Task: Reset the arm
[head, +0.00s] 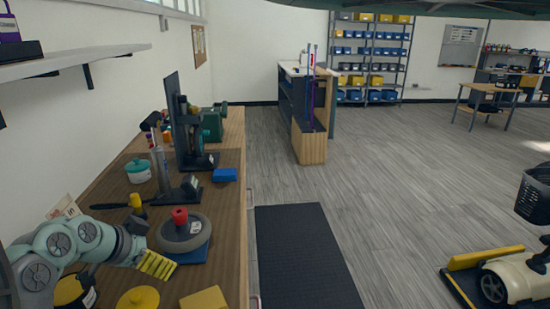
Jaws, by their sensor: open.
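My arm comes in from the lower left over the wooden workbench (229,185). My gripper (157,264) has yellow fingers and is open. It is just in front of and left of a grey disc with a red knob (181,234), which lies on a blue pad. Nothing shows held between the fingers. I cannot tell whether a fingertip touches the disc or the pad.
On the bench stand a black press-like stand (185,130), a teal pot (138,171), a blue block (225,174), a yellow lid (138,299) and a yellow block (204,299). A dark mat (302,255) lies on the floor. A scooter (510,279) stands at the right.

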